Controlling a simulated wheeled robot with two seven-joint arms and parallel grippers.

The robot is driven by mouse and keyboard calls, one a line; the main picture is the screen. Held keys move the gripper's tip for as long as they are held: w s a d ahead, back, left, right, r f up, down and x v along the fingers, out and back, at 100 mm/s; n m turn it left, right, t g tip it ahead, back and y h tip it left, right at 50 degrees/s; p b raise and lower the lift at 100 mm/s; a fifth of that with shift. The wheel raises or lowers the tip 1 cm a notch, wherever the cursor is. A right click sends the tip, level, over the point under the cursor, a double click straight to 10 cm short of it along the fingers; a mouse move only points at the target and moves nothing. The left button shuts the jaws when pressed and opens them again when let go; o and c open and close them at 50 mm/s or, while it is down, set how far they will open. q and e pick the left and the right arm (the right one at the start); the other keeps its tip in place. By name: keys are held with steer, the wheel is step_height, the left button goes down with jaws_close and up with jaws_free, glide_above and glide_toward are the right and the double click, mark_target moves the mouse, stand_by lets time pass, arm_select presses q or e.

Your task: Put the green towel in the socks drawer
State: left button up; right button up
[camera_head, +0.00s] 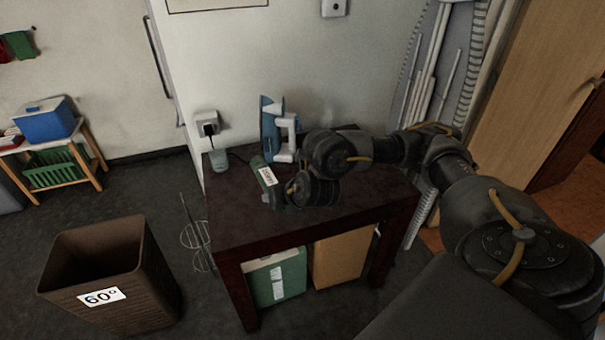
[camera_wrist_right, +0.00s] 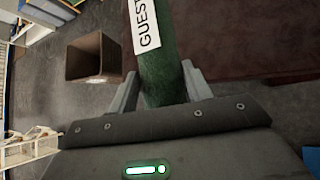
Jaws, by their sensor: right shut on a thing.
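The green towel (camera_head: 263,178) carries a white label and is held over the dark red-brown table in the head view. It also shows in the right wrist view (camera_wrist_right: 160,72), where its label reads "GUEST". My right gripper (camera_wrist_right: 158,92) is shut on the towel, with one grey finger on each side of it. In the head view my right arm hides most of this gripper. No drawer marked for socks can be made out. My left gripper is not in view.
The dark table (camera_head: 235,220) bears a blue-and-white iron (camera_head: 271,130) and a pale cup (camera_head: 218,160). Beneath stand a green box (camera_head: 262,285) and a brown one (camera_head: 342,258). A brown basket (camera_head: 95,245) marked 60° stands left. A small rack holds a blue box (camera_head: 45,122).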

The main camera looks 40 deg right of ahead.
steer(key=s+d+f+m+h, duration=0.1)
steer(key=d, duration=0.6)
steer(key=s+d+f, duration=0.2)
steer(key=d, duration=0.4)
steer(key=w+d+f, duration=0.1)
steer(key=w+f, duration=0.1)
steer(key=w, duration=0.2)
steer(key=w+d+f, duration=0.2)
steer(key=w+f, duration=0.1)
steer(key=w, duration=0.1)
steer(key=w+d+f, duration=0.1)
steer(key=w+f, duration=0.2)
steer(key=w, duration=0.1)
steer(key=shift+w+d+f, duration=0.15)
steer(key=shift+d+f, duration=0.05)
steer(key=shift+d, duration=0.2)
steer(key=shift+x, duration=0.8)
steer(key=shift+d+f+p, duration=0.1)
steer(key=shift+f+p, duration=0.2)
steer(key=shift+f, duration=1.35)
steer(key=shift+f, duration=0.1)
steer(key=o, duration=1)
